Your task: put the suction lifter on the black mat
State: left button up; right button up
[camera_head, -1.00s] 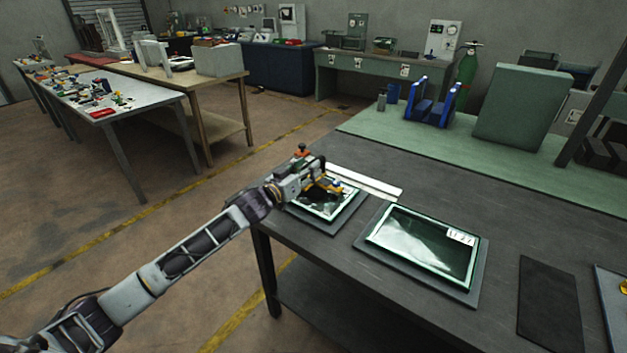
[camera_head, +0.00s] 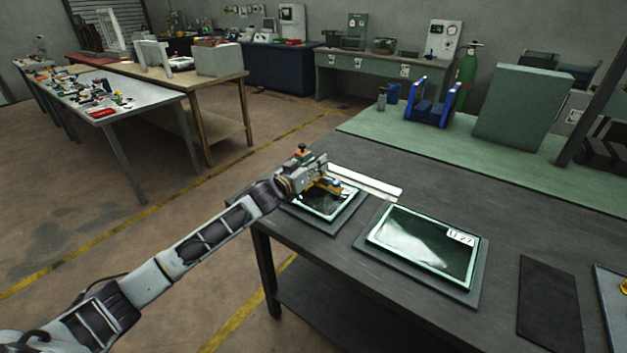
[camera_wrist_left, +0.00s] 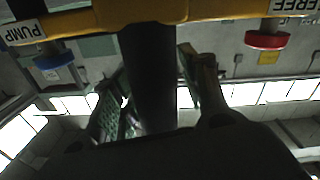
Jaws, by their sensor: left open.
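The suction lifter (camera_head: 327,187) shows as a small yellow frame at the left glass pane (camera_head: 336,208), partly hidden by my left gripper (camera_head: 318,176). Whether it touches the pane cannot be made out. In the left wrist view, the lifter's yellow bar (camera_wrist_left: 130,14) crosses the top, with a "PUMP" label, a blue knob and a red knob. A dark bar (camera_wrist_left: 150,85) stands between the open fingers of my left gripper (camera_wrist_left: 158,95). The black mat (camera_head: 548,300) lies flat and bare at the right of the dark table. My right gripper is not in view.
A second framed glass pane (camera_head: 425,245), with a white label, lies on a dark pad between lifter and mat. A tray (camera_head: 608,305) edges in at far right. White strips (camera_head: 370,182) lie behind the left pane. A blue rack (camera_head: 432,104) stands on the green surface behind.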

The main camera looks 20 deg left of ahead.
pick_arm(q)
grip_shut()
dwell(0.3)
jog(key=shift+r, duration=0.15)
dwell(0.3)
jog(key=shift+r, duration=0.55)
notch_tip(320, 180, up, 8)
jog(key=shift+f+p, duration=0.2)
jog(key=shift+p, duration=0.45)
jog(key=shift+r, duration=0.55)
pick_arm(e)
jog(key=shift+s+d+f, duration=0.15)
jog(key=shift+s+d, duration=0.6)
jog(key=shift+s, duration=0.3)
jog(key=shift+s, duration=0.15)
